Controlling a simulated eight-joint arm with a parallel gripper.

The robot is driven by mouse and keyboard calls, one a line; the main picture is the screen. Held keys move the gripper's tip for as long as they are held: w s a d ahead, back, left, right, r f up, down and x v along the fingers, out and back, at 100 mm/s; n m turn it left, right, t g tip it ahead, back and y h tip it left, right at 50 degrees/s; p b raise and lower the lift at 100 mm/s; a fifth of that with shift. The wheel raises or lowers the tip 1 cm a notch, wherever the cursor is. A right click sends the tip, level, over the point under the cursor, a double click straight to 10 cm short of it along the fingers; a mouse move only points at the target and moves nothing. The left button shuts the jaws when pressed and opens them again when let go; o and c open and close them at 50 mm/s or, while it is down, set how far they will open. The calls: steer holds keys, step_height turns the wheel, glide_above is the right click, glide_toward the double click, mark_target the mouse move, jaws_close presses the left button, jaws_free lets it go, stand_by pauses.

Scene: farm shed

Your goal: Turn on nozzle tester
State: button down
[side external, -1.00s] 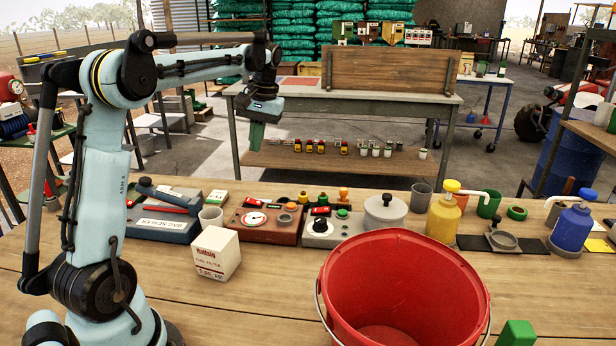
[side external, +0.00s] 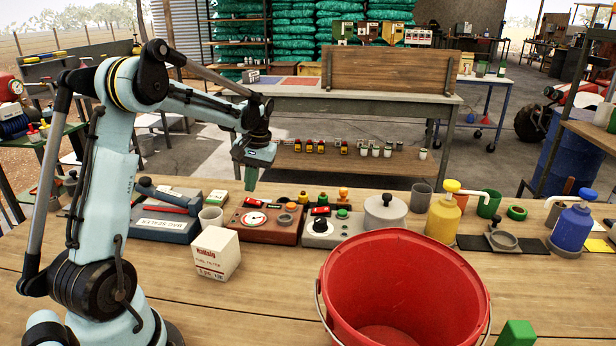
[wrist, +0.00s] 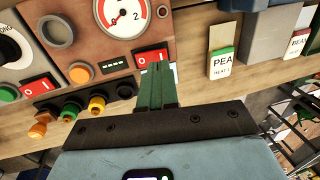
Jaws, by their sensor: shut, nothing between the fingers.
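A brown box with a round white gauge (side external: 257,221) sits on the bench, and I take it for the nozzle tester. Its gauge (wrist: 122,14) shows at the top of the wrist view. A red rocker switch marked O and I (wrist: 150,58) is at the box's edge, beside a small black display panel. My gripper (side external: 250,182) is shut and empty, above the box's far left side. In the wrist view its green fingers (wrist: 156,72) point at the rocker switch and partly cover it. I cannot tell whether they touch it, or which way it is set.
A neighbouring box with a dial (side external: 320,228) has its own red switch (wrist: 38,88). Several coloured knobs (wrist: 97,104) stand close beside the fingers. A bag sealer (side external: 160,222), a white filter carton (side external: 216,253) and a large red bucket (side external: 400,285) are on the bench.

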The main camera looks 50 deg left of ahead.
mark_target(250, 200)
steer(key=shift+s+a+f, duration=0.1)
steer(key=shift+f, duration=0.6)
steer(key=shift+s+a+f, duration=0.1)
steer(key=shift+f, duration=0.55)
steer(key=shift+s+a+f+t+h, duration=0.2)
steer(key=shift+f+t+h, duration=0.1)
steer(key=shift+t+h, duration=0.1)
steer(key=shift+w+d, duration=0.1)
steer(key=shift+w, duration=0.1)
